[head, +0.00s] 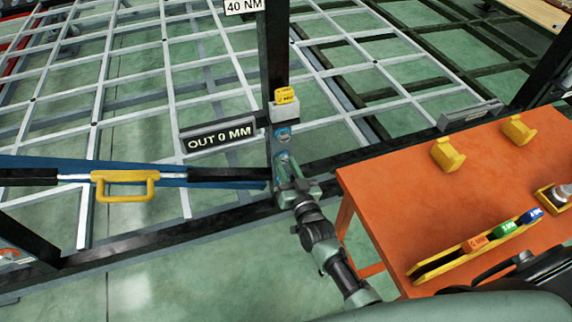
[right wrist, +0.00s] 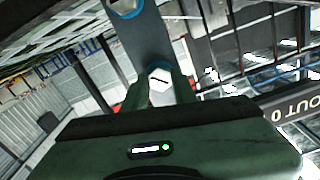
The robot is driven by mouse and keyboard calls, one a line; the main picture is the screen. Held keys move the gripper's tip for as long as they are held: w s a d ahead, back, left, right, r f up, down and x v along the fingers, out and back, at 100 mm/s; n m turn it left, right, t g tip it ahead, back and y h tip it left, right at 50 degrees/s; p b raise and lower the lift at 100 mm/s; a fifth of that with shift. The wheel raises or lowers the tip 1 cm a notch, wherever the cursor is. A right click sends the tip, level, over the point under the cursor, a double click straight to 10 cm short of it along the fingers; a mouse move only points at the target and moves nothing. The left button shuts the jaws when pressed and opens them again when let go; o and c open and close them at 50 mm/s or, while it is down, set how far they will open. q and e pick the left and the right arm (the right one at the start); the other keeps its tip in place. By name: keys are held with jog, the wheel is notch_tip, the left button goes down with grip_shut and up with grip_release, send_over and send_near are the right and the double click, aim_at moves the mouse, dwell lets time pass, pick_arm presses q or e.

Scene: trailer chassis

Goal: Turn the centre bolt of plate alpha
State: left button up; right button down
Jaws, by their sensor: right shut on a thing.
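A plate (head: 276,147) with blue-ringed bolts is fixed to the dark upright post; I cannot read a name on it. One bolt (head: 283,134) shows above my right gripper (head: 286,178). The gripper is at the bolt below it, which it mostly hides in the head view. In the right wrist view, the fingers of my right gripper (right wrist: 160,95) are shut on a pale hex bolt head (right wrist: 159,80) with a dark line across it. Another blue-ringed bolt (right wrist: 125,8) shows at the top edge. My left gripper is not in view.
A sign reading OUT 0 MM (head: 219,136) sits left of the plate. A yellow-handled bar (head: 124,186) lies further left. An orange table (head: 400,205) at right holds yellow brackets (head: 448,154) and a rack (head: 430,268) of coloured pieces.

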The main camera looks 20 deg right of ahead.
jog(key=m, duration=0.3)
jog(key=c, duration=1.1)
grip_release()
jog(key=s, duration=0.7)
jog(key=shift+s+d, duration=0.15)
jog(key=shift+s, duration=0.25)
